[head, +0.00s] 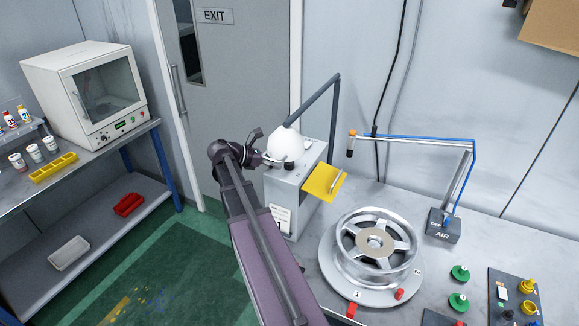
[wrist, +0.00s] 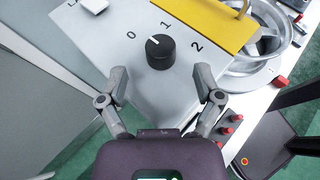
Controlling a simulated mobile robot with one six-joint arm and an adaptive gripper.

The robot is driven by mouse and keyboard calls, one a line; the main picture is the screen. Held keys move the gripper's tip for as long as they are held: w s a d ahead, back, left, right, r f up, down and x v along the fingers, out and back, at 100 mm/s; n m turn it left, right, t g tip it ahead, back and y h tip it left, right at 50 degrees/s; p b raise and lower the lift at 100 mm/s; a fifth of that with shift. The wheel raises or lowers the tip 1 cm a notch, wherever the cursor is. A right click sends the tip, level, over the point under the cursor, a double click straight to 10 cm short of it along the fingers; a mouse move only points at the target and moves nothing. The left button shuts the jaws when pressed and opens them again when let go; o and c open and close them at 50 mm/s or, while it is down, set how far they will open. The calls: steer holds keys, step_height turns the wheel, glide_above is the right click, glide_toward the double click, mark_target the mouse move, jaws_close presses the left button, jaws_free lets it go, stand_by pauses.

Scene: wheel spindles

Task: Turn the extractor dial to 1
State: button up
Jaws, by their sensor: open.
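The extractor dial (wrist: 160,52) is a black round knob on a pale grey panel, with 0, 1 and 2 printed around its upper side. Its short white mark points up and left, seemingly between 0 and 1. In the wrist view my gripper (wrist: 160,76) is open, one finger on each side of the dial and slightly below it, not visibly touching it.
A yellow flap (head: 325,182) sticks out from the extractor box. To its right, a metal wheel (head: 375,243) sits on a round turntable on the bench. An air-line arm (head: 420,139), coloured knobs and a control panel (head: 512,298) are farther right. A shelf unit stands left.

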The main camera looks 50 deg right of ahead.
mark_target(289, 164)
steer(key=shift+b+x, duration=0.8)
steer(key=shift+x, duration=1.85)
steer(key=c, duration=1.2)
